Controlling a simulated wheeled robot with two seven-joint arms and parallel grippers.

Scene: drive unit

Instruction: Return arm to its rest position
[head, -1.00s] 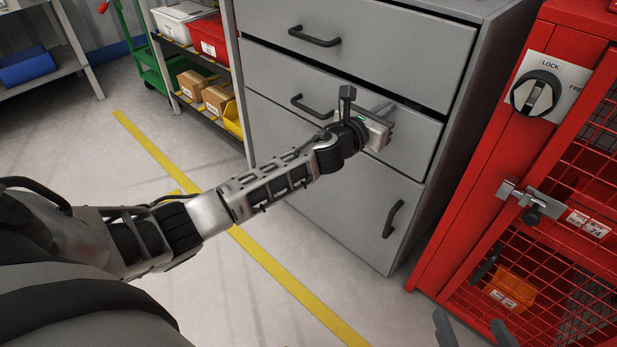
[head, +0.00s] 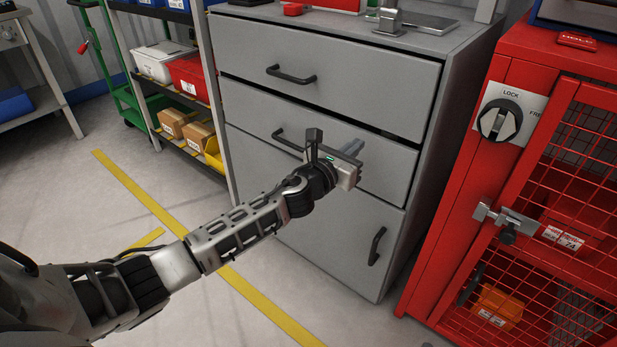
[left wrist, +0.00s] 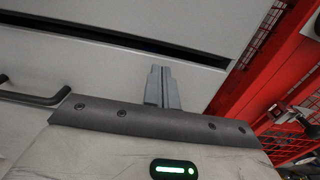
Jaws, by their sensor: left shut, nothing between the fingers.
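My left arm (head: 240,232) reaches in from the lower left of the head view toward the grey drawer cabinet (head: 325,70). My left gripper (head: 352,150) is in front of the middle drawer, right of that drawer's handle. Its fingers are together with nothing between them. In the left wrist view the closed fingers (left wrist: 160,88) point toward the drawer front. A drawer handle (left wrist: 38,95) shows at the left edge of that view. Whether the fingers touch the drawer front cannot be told. My right gripper is not in view.
A red cabinet (head: 540,150) with mesh doors, a latch (head: 505,222) and a lock knob (head: 498,120) stands close on the right. A shelf with bins and boxes (head: 195,130) stands at the back left. Open floor (head: 90,220) with yellow lines lies left.

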